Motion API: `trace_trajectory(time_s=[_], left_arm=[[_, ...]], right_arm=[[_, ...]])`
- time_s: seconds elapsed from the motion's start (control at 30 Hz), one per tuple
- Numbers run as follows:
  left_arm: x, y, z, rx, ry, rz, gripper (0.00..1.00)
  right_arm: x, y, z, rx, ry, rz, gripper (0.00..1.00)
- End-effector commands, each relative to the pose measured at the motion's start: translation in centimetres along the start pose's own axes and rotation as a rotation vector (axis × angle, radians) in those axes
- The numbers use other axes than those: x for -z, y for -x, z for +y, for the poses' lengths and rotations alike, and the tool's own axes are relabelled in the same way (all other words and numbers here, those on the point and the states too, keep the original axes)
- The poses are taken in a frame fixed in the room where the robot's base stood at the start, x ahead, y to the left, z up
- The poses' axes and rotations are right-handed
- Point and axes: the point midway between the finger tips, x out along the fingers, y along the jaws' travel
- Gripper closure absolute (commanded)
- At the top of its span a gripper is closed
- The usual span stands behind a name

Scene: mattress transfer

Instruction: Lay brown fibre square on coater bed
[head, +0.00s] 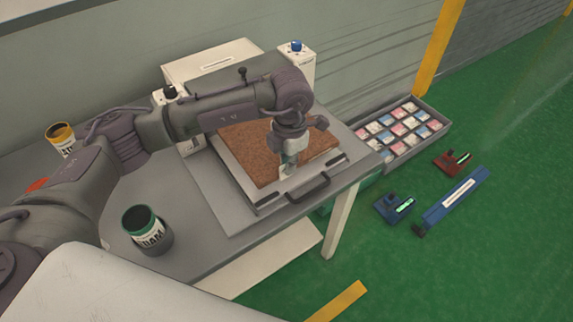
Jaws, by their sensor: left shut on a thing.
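The brown fibre square (252,165) is flat over the coater bed (242,191), a pale plate with a dark handle at its front edge. I cannot tell whether the square rests fully on the bed or sits slightly above it. My left gripper (288,168) points down at the near right part of the square, shut on its edge. My left arm crosses above and hides the square's far side and part of the machine behind. My right gripper is not in view.
The coater stands on a grey table (190,262). On the green floor at right are a tray of small packets (442,132), a blue level-like bar (455,200) and small blue and red devices.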

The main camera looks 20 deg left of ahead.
Motion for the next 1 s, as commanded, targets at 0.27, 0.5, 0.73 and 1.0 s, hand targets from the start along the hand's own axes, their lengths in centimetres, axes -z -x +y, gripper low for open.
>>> trace_trajectory(time_s=[0.27, 0.5, 0.73, 1.0], left_arm=[[-0.3, -2.0, 1.2, 0.002, -0.001, 0.003, 1.0], [-0.4, -4.7, 1.1, 0.0, -0.002, -0.001, 1.0], [-0.4, -4.8, 1.1, -0.001, -0.002, -0.002, 1.0], [-0.3, -5.0, 1.1, 0.0, -0.002, -0.001, 0.67]], right_arm=[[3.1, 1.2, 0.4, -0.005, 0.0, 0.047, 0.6], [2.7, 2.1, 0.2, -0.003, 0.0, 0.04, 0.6], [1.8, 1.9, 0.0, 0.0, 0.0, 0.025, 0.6], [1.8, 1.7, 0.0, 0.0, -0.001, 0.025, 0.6]])
